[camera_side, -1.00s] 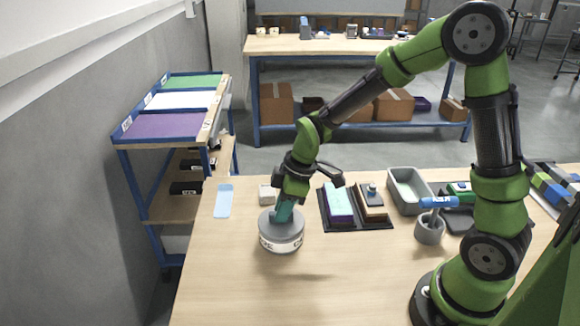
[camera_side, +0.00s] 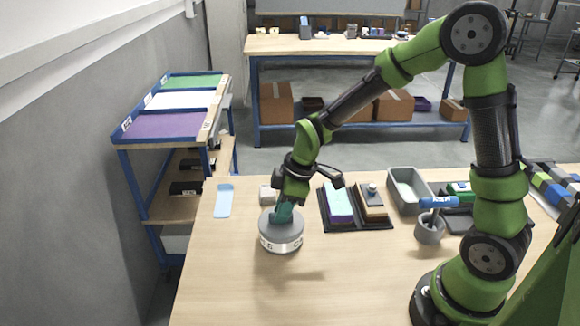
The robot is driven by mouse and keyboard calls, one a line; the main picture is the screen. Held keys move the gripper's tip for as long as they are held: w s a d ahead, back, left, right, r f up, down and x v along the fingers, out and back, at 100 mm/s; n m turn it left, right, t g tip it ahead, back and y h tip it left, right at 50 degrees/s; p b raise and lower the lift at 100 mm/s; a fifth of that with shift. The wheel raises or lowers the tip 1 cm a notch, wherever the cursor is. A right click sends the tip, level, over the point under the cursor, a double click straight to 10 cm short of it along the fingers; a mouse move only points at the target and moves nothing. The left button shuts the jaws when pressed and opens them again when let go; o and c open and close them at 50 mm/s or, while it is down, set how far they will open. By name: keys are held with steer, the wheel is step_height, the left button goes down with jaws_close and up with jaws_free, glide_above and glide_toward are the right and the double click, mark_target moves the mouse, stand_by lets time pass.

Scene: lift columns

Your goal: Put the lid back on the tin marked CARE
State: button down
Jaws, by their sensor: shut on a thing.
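The round grey tin (camera_side: 281,245) stands upright on the wooden table, with a pale label band around its side. The lettering is too small to read surely. A grey lid (camera_side: 268,228) appears to lie flat on top of the tin; I cannot tell whether it is fully seated. My gripper (camera_side: 282,214) points down onto the middle of the lid. Its teal fingers are shut on the lid, probably on a knob that they hide.
A small pale block (camera_side: 267,194) stands just behind the tin, and a light blue strip (camera_side: 224,201) lies left. A black tray (camera_side: 358,226) with stacked blocks, a grey bin (camera_side: 407,190) and a grey cup (camera_side: 429,232) are right. The front table is clear.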

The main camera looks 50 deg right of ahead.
steer(key=c, duration=0.5)
jaws_free()
steer(key=shift+r, duration=3.5)
steer(key=shift+c, duration=0.2)
jaws_close()
